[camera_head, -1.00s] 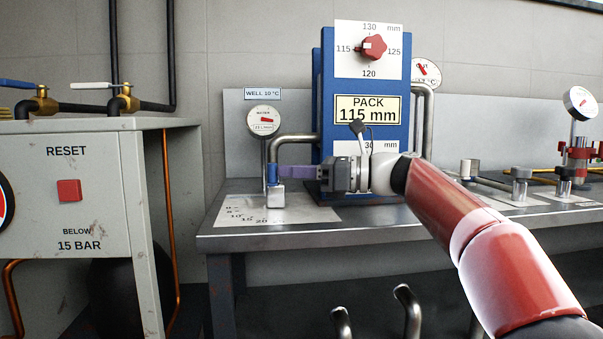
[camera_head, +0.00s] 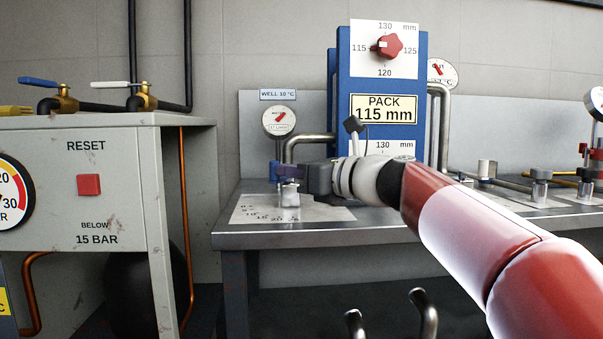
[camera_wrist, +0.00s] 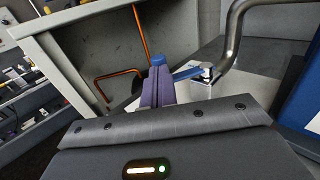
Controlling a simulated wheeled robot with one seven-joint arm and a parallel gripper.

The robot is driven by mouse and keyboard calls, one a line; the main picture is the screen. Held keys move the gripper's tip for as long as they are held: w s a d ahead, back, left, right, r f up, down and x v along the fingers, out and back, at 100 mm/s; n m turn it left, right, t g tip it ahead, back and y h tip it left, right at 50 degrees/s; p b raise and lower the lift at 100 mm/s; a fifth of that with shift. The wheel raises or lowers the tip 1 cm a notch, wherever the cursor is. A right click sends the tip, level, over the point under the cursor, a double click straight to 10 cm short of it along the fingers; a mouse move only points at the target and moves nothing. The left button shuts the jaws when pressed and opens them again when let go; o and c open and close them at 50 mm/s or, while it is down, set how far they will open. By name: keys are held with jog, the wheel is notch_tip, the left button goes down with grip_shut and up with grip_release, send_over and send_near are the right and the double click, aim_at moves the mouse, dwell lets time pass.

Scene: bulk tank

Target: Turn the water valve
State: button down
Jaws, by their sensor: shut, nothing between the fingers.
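The water valve has a silver body (camera_head: 289,195) on a white scale plate (camera_head: 320,214) at the bench's left front. In the wrist view, its blue lever (camera_wrist: 186,73) runs left from the silver body (camera_wrist: 206,73) to a blue end cap (camera_wrist: 158,60).
The blue pack (camera_head: 342,100) with a red knob (camera_head: 389,46) stands right of the valve. A bent steel pipe (camera_head: 310,138) runs between them. A grey cabinet (camera_head: 120,190) with a red reset button (camera_head: 89,185) is left, across a gap. More valves (camera_head: 540,182) are right.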

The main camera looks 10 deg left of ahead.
jog(key=shift+a+p, duration=1.05)
jog(key=shift+a, duration=0.65)
